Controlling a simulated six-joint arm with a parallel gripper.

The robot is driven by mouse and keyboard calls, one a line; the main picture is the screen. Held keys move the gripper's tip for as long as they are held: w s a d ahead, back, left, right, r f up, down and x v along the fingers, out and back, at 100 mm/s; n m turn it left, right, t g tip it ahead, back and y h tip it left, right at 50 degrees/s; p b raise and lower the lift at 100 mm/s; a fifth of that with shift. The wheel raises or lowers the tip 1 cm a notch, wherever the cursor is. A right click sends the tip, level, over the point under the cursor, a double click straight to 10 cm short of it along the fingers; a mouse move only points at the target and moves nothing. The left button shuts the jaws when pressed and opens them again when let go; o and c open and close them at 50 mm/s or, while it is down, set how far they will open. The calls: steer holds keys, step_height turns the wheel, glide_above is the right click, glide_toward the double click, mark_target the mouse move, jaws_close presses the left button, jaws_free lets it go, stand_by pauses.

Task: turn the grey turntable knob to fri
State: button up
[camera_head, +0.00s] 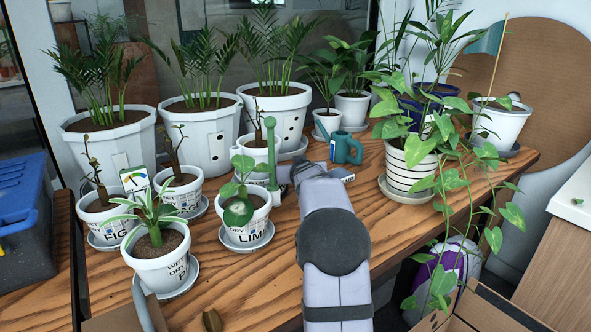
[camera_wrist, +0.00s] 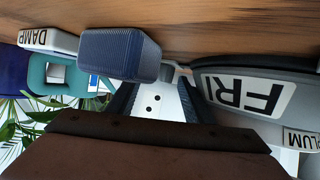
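My gripper (camera_head: 303,168) reaches over the wooden table, at the end of my arm. In the wrist view, which is upside down, a dark blue block (camera_wrist: 118,55) that looks like part of a finger stands left of centre. A grey rounded body with a white FRI label (camera_wrist: 243,95) is close on the right, probably the turntable, with its edge beside the gripper. It hides part of the gripper's right side, so I cannot tell whether the fingers touch the knob or hold anything. In the head view my arm and gripper hide most of this spot.
A teal watering can (camera_head: 346,148) and a small labelled block (camera_head: 342,175) stand just right of the gripper. A green post (camera_head: 271,150) and the LIME pot (camera_head: 246,215) stand to the left. A striped pot (camera_head: 410,178) is farther right. Large white planters (camera_head: 205,135) line the back.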

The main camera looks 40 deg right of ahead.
steer(key=shift+s+a, duration=0.1)
steer(key=shift+b+v, duration=0.95)
steer(key=shift+v, duration=2.9)
steer(key=shift+r+p, duration=0.1)
steer(key=shift+p, duration=0.2)
steer(key=d+n+y+p, duration=0.1)
steer(key=p, duration=0.1)
steer(key=d+f+y+p, duration=0.1)
steer(key=p, duration=0.2)
steer(key=shift+w+n+g, duration=0.35)
steer(key=shift+n+g, duration=0.05)
steer(key=n+y+p, duration=0.1)
steer(key=p, duration=0.1)
steer(key=d+n+y+p, duration=0.1)
steer(key=p, duration=0.1)
steer(key=shift+w+f+p, duration=0.1)
steer(key=shift+f+p, duration=0.3)
steer(key=n+y+p, duration=0.1)
steer(key=p, duration=0.1)
steer(key=d+n+y+p, duration=0.1)
steer(key=p, duration=0.1)
steer(key=shift+r+t+y+p, duration=0.2)
steer(key=shift+t+y+p, duration=0.1)
steer(key=y+p, duration=0.1)
steer(key=p, duration=0.1)
steer(key=s+d+r+n+t+y+p, duration=0.1)
steer(key=p, duration=0.1)
steer(key=shift+s+d+t, duration=0.2)
steer(key=shift+d+t, duration=0.1)
steer(key=shift+d, duration=0.05)
